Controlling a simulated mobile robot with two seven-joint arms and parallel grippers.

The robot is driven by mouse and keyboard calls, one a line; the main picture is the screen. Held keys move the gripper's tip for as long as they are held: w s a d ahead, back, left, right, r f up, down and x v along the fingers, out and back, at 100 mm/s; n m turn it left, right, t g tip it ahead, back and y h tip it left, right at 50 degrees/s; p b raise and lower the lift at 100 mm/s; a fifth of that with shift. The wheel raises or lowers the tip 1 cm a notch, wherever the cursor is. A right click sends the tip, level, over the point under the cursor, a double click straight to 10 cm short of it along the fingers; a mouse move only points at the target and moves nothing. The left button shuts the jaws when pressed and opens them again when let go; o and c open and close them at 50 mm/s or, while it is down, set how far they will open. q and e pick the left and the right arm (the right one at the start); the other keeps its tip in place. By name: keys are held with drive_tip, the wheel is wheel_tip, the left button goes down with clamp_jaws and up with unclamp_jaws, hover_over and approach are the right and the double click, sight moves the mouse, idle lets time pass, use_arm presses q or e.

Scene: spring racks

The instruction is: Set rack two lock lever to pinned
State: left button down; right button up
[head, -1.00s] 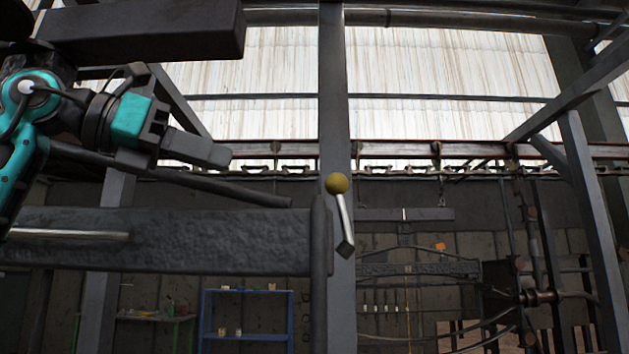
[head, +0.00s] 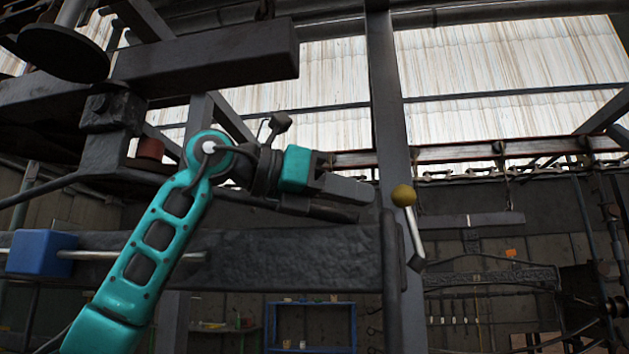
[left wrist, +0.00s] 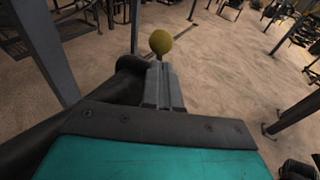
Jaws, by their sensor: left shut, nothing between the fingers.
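A lock lever (head: 415,236) hangs at the end of a dark rough beam (head: 300,255), beside a grey post. It is a thin pale metal rod with a yellow ball knob (head: 403,195) on top, tilted slightly left at the top. My left gripper (head: 370,193) is shut and empty, pointing right, with its tips just left of the knob in the head view. In the left wrist view the shut fingers (left wrist: 161,85) point towards the knob (left wrist: 161,41), which shows just beyond their tips. I cannot tell whether they touch. My right gripper is out of view.
A tall grey post (head: 388,110) stands behind the knob. A heavy dark beam (head: 215,55) runs above my left arm. A blue block (head: 40,253) sits on a metal rod at the left. A blue shelf (head: 310,306) stands farther back. The floor (left wrist: 230,70) looks open below.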

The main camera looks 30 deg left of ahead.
sight(395, 191)
use_arm(q)
drive_tip(key=shift+w+d+r, duration=0.2)
drive_tip(key=shift+w+d, duration=0.35)
drive_tip(key=shift+d, duration=0.05)
drive_tip(key=shift+w+d+r, duration=0.15)
drive_tip(key=shift+w+d, duration=0.4)
drive_tip(key=shift+d+r+p, duration=0.1)
drive_tip(key=shift+d+p, duration=0.05)
drive_tip(key=shift+p, duration=0.2)
drive_tip(key=shift+w+d+r, duration=0.1)
